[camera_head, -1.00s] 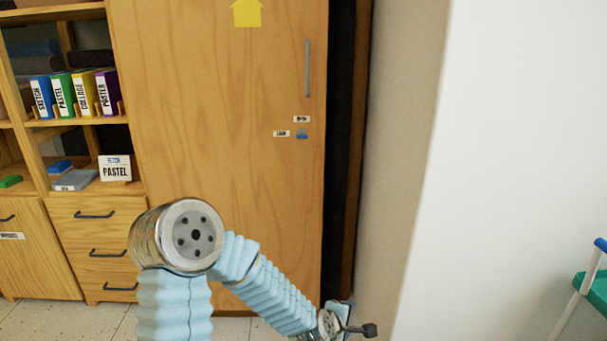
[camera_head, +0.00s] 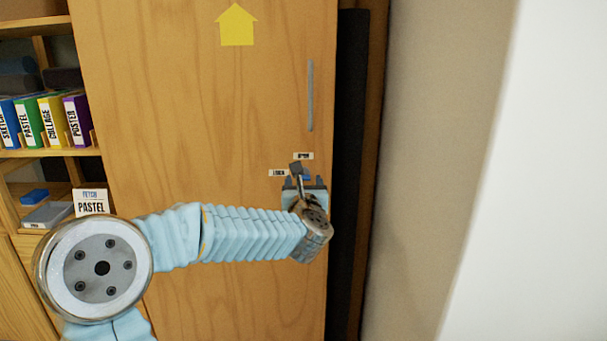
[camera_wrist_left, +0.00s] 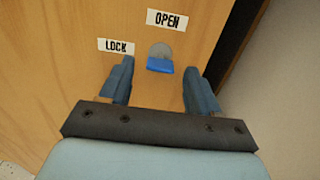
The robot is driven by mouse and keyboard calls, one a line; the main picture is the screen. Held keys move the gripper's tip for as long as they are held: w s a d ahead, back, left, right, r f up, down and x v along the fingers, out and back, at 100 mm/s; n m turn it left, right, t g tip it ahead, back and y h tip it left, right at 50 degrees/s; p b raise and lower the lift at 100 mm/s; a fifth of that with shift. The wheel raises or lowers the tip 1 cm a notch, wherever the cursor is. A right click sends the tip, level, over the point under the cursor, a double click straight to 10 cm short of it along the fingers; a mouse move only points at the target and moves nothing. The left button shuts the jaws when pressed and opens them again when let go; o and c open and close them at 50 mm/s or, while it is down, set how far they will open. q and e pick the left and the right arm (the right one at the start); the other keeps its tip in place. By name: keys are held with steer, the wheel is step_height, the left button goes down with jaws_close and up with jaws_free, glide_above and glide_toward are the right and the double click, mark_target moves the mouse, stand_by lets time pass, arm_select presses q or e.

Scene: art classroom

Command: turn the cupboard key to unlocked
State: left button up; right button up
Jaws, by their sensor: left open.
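The wooden cupboard door (camera_head: 215,110) fills the middle of the head view. The blue key (camera_wrist_left: 160,66) sits in a round grey lock plate (camera_wrist_left: 160,50) in the left wrist view. An OPEN label (camera_wrist_left: 167,20) is above the key and a LOCK label (camera_wrist_left: 116,46) is to its left. My left gripper (camera_wrist_left: 160,85) is open, with one finger on each side of the key and a gap on both sides. In the head view my left gripper (camera_head: 304,180) is in front of the lock and mostly hides the key. My right gripper is not in view.
A grey vertical handle (camera_head: 310,95) is on the door above the lock. Shelves with coloured books (camera_head: 45,120) stand to the left. A beige wall (camera_head: 430,130) is close on the right, past a dark gap.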

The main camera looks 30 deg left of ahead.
mark_target(304, 180)
arm_select(q)
steer(key=shift+p+x, duration=0.3)
steer(key=shift+x, duration=1.55)
